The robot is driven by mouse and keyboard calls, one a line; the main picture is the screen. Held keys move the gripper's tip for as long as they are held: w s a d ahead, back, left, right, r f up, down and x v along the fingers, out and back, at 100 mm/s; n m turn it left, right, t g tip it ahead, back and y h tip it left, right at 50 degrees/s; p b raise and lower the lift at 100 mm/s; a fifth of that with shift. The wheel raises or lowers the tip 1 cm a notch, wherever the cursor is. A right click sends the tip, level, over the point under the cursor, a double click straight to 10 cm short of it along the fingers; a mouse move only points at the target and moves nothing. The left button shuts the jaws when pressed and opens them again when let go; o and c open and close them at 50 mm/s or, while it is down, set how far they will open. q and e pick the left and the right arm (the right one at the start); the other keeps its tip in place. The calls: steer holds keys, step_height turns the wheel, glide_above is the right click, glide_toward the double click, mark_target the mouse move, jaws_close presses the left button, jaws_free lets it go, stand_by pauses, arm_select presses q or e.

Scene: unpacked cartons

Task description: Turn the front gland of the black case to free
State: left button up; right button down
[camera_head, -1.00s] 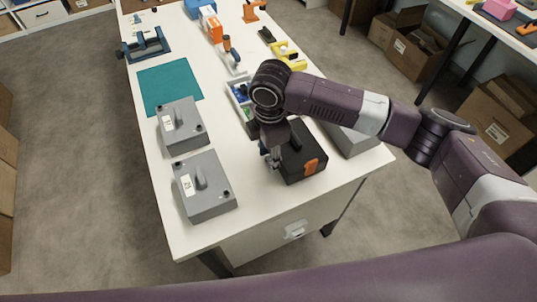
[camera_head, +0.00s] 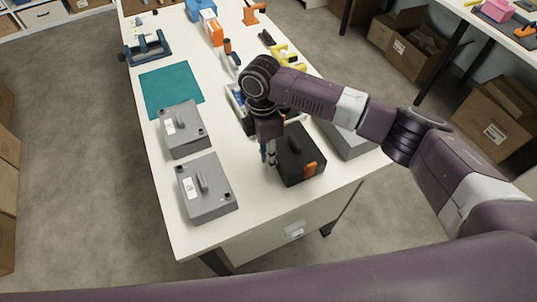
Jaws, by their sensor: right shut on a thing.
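The black case (camera_head: 303,163) lies near the front right of the white table, with a dark handle on its lid and an orange part (camera_head: 310,170) at its front edge. My right gripper (camera_head: 270,160) points down at the left side of the case, toward its front end. It is shut on the front gland there. The gland is too small and too covered by the fingers to show how it is turned. My left gripper is not in view.
Two grey cases (camera_head: 207,205) stand on the left of the table, and another grey box (camera_head: 350,140) is just right of the black case. A teal mat (camera_head: 171,88) lies behind. The table's front strip is bare.

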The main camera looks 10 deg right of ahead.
steer(key=shift+a+g, duration=0.1)
steer(key=shift+g, duration=0.2)
steer(key=shift+w+f+g+h+b, duration=0.1)
steer(key=shift+w+g+h+b, duration=0.15)
steer(key=shift+g, duration=0.25)
steer(key=shift+w+g+h+b, duration=0.15)
steer(key=shift+g+h+b, duration=0.4)
steer(key=shift+g+b, duration=1.15)
steer(key=shift+b, duration=0.4)
steer(key=c, duration=1.8)
jaws_free()
steer(key=shift+a, duration=0.1)
steer(key=shift+o, duration=0.2)
